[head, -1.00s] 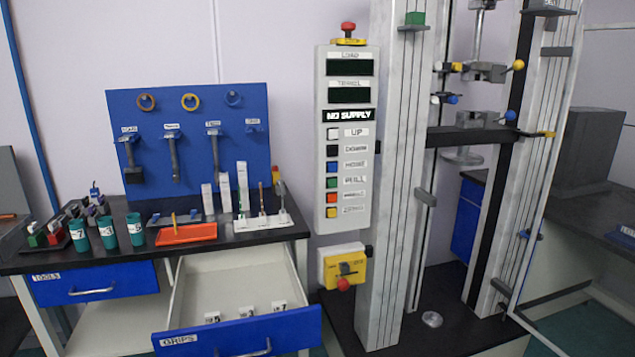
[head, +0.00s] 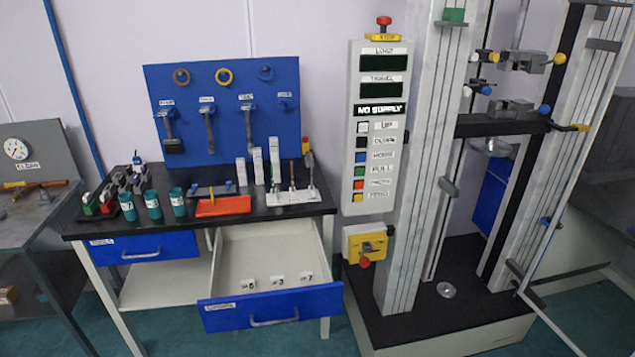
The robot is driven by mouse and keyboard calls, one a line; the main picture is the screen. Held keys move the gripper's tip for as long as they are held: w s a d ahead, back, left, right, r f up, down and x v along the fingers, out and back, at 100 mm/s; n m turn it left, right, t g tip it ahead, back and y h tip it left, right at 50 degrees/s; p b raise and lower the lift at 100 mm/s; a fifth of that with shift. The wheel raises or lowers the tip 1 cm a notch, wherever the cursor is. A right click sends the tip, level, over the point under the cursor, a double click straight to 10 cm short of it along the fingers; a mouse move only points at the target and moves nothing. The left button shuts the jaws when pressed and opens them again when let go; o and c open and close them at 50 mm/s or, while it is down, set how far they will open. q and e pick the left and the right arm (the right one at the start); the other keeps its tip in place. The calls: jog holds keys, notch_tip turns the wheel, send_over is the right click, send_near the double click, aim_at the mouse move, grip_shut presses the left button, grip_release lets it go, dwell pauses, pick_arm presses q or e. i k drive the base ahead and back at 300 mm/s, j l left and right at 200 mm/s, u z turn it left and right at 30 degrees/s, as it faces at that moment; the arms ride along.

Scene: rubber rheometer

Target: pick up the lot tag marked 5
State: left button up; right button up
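Three small white lot tags stand in the open lower drawer (head: 232,262) under the bench. The left tag (head: 248,285) has a digit that I cannot read surely now; it looked like a 5 in the earlier view. The middle tag (head: 278,281) looks like a 3 and the right tag (head: 307,277) like a 7. All three stand in a row just behind the drawer's blue front. Neither of my grippers is in view.
The black bench top (head: 275,205) carries teal cups (head: 153,204), an orange tray (head: 222,206) and a white rack (head: 290,196). A blue tool board (head: 225,110) stands behind. The tall testing frame (head: 420,180) and control panel (head: 378,130) are at right. A grey table (head: 30,215) is at left.

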aim_at(247, 284)
jog(key=i+l+u, duration=0.1)
jog(key=u, duration=0.75)
jog(key=i+l+u, duration=0.15)
jog(key=l+u, duration=0.2)
jog(key=l, duration=0.15)
jog(key=i+l+u, duration=0.1)
jog(key=l+u, duration=0.25)
jog(key=l, duration=0.15)
jog(key=l+u, duration=0.35)
jog(key=l, duration=0.15)
jog(key=l+u, duration=0.15)
jog(key=l, duration=1.6)
jog(key=k, duration=0.05)
